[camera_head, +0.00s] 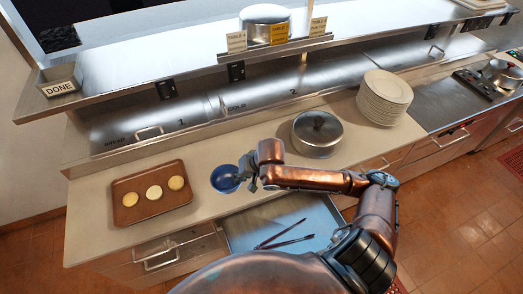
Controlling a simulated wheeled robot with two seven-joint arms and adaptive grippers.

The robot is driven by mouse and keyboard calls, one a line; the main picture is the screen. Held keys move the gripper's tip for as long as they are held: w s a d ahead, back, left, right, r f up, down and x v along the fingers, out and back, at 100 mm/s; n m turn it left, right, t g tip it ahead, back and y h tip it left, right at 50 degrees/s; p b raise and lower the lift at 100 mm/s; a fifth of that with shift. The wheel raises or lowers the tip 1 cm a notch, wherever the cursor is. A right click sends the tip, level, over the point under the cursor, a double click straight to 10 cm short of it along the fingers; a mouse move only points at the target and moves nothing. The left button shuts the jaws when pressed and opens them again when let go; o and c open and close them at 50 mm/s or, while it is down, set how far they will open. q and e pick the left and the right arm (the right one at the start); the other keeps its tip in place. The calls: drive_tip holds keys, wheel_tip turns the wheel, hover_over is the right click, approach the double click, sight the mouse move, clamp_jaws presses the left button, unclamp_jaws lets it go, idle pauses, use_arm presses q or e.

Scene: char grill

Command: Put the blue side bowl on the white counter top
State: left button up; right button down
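The blue side bowl (224,178) is at the middle of the white counter top (95,209), close to its front edge. My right gripper (246,178) is at the bowl's right side, with its fingers at the rim. I cannot tell whether the bowl rests on the counter or is held just above it. The view is too small to show whether the fingers are closed on the rim. My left gripper is not in view.
A brown tray (127,217) with three round patties is left of the bowl. A lidded pot (317,134) and a plate stack (384,97) stand to the right. An open drawer (318,217) with dark tongs juts out below the counter. A steel shelf (120,66) runs behind.

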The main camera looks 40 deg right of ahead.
drive_tip(key=shift+m+h, duration=0.3)
drive_tip(key=shift+m, duration=0.5)
drive_tip(key=w+d+f, duration=0.2)
drive_tip(key=w, duration=0.1)
drive_tip(key=w+d+f+p, duration=0.1)
drive_tip(key=w+d+f, duration=0.1)
drive_tip(key=w+f, duration=0.1)
drive_tip(key=w+d+f+p, duration=0.1)
drive_tip(key=w+d+f, duration=0.1)
drive_tip(key=w+f, duration=0.1)
drive_tip(key=shift+w+f, duration=0.25)
drive_tip(key=shift+w, duration=0.4)
drive_tip(key=shift+w+d+f, duration=0.1)
drive_tip(key=shift+w+f, duration=0.3)
drive_tip(key=shift+f, duration=0.1)
wheel_tip(320, 180, down, 3)
drive_tip(key=shift+w+p, duration=0.15)
drive_tip(key=shift+p, duration=0.3)
drive_tip(key=shift+d+f, duration=0.1)
drive_tip(key=shift+f, duration=0.15)
drive_tip(key=c, duration=2.2)
unclamp_jaws()
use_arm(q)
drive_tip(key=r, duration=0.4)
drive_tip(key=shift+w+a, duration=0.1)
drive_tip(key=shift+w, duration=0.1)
use_arm(e)
drive_tip(key=shift+o, duration=0.2)
